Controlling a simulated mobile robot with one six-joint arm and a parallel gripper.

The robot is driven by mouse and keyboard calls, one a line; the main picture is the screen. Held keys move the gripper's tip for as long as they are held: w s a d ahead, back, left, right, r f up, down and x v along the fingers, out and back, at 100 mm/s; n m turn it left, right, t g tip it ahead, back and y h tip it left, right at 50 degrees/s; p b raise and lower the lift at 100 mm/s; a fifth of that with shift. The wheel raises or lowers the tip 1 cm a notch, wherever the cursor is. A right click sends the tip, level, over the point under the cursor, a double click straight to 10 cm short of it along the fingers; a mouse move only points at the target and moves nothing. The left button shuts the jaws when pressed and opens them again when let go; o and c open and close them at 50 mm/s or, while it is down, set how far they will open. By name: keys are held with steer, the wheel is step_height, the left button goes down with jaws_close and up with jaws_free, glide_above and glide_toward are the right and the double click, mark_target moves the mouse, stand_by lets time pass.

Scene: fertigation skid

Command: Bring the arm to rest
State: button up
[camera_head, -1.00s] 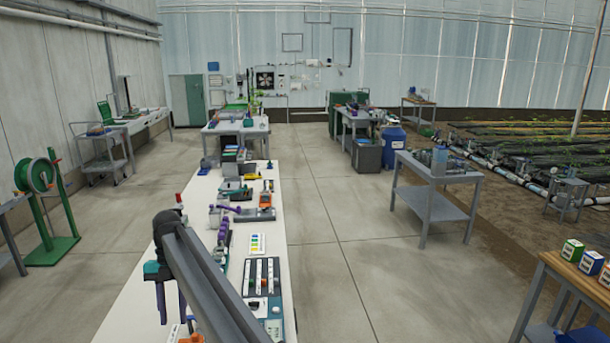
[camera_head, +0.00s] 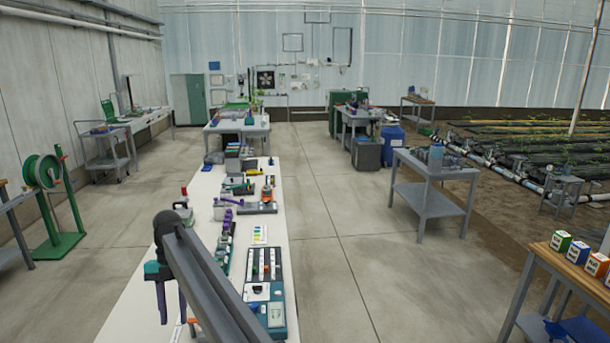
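My arm reaches in from the bottom of the head view, with a grey link running up to a dark joint. My gripper (camera_head: 172,318) hangs below that joint, over the left part of the long white bench (camera_head: 137,310). Its two dark purple fingers point down and stand apart, with nothing seen between them. Whether the fingertips are clear of the bench top is hard to tell. My arm link hides part of the bench.
A teal-framed control box (camera_head: 276,315), a dark slotted rack (camera_head: 263,265) and a colour chart card (camera_head: 260,234) lie right of my arm. Several small devices stand farther along. Floor right of the bench is clear up to a wooden-topped table (camera_head: 548,262) with small boxes.

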steer(key=s+d+f+m+b, duration=0.25)
steer(key=d+f+m, duration=0.65)
steer(key=d+f, duration=0.7)
steer(key=s+d+f+m+b, duration=0.1)
steer(key=s+d+f+m, duration=0.3)
steer(key=d+f+m, duration=0.9)
steer(key=s+d+f+m+b, duration=0.1)
steer(key=s+d+f+m, duration=0.6)
steer(key=s+d+f, duration=0.4)
steer(key=s+d+f+m+g+b, duration=0.1)
steer(key=s+d+f+m+b, duration=0.1)
steer(key=s+d+f+m, duration=0.6)
steer(key=s+d+f, duration=0.4)
steer(key=s+d, duration=0.1)
steer(key=s, duration=0.4)
steer(key=shift+s+f+y, duration=0.2)
steer(key=shift+s+y, duration=0.1)
steer(key=shift+s, duration=0.1)
steer(key=shift+c, duration=0.6)
